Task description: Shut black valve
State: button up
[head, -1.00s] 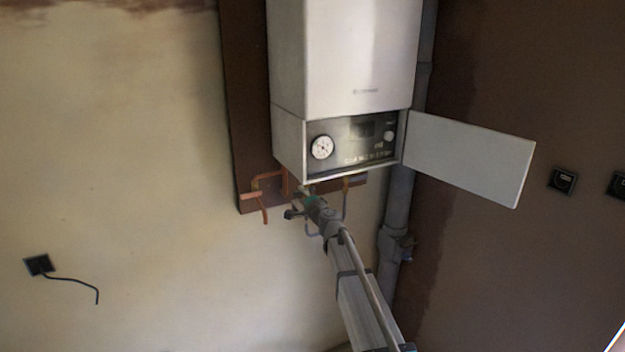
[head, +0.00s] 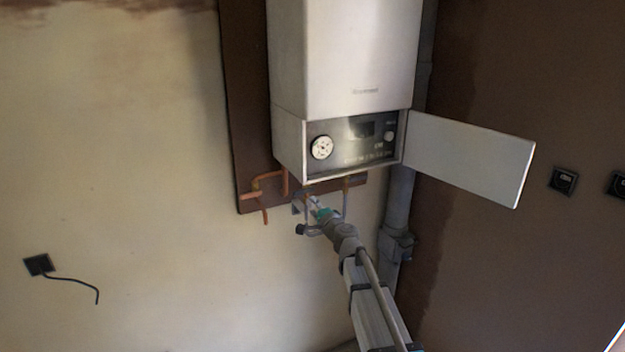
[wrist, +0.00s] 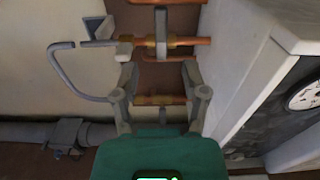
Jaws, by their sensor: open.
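My gripper (head: 301,217) is under the white boiler, in front of the pipes. In the wrist view my gripper (wrist: 160,80) is open, its two fingers apart with nothing held between them. A brass fitting on a copper pipe shows between the fingers, further off. Neither clearly reads as black, so I cannot tell which is the black valve. In the head view my gripper and arm partly hide this pipework.
The boiler (head: 345,55) hangs above, with its panel door (head: 468,158) swung open to the right. A bent copper pipe (head: 256,190) is at left. A grey pipe loop (wrist: 62,70) lies near the left finger. A thick grey pipe (head: 398,205) runs down at right.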

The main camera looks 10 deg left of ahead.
jog(key=shift+v, duration=1.1)
jog(key=s+d+f+n+g+h+b, duration=0.1)
jog(key=s+d+f+n+g, duration=0.4)
jog(key=s+f, duration=0.25)
jog(key=s+d+f+n+g+h+b, duration=0.1)
jog(key=s+d+f+n+g+b, duration=0.1)
jog(key=s+d+f+n+g, duration=0.4)
jog(key=s+d+f+g+h, duration=0.1)
jog(key=s+d+f+h, duration=0.1)
jog(key=s+d, duration=0.3)
jog(key=s+d+f+g+h, duration=0.1)
jog(key=s+d+f+h, duration=0.2)
jog(key=s, duration=0.4)
jog(key=s+d+f+g+h+b, duration=0.1)
jog(key=s+d+f+g+h, duration=0.1)
jog(key=s+d, duration=0.4)
notch_tip(320, 180, down, 2)
jog(key=shift+s+d+f+h, duration=0.1)
jog(key=shift+s+d+h, duration=0.1)
jog(key=shift+d+h, duration=0.5)
jog(key=shift+d, duration=0.15)
jog(key=shift+c, duration=0.2)
